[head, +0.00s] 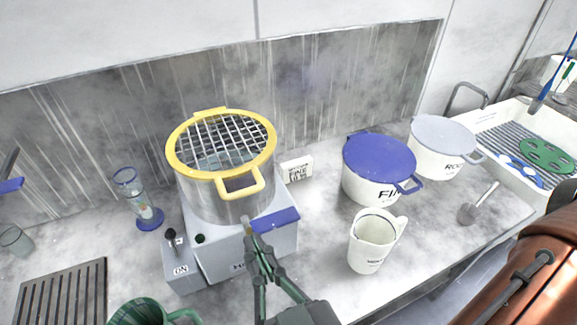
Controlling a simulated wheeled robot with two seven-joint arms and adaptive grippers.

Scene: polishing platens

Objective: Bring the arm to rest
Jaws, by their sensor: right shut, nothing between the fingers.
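My right gripper (256,240) is at the lower middle of the head view. Its thin fingers are shut and hold nothing. The fingertips are in front of the grey machine (228,258), close to a flat blue tab (275,220) at its front; I cannot tell whether they touch it. A metal pot (222,203) with a yellow rim and a wire grid on top stands on the machine. My left gripper is not in view.
A white jug (371,248), a blue-lidded tub (370,188) and a grey-lidded tub (437,160) stand to the right. A glass cylinder (131,187), a slotted drain plate (62,298) and a green vessel (140,313) are left. Counter between machine and jug is clear.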

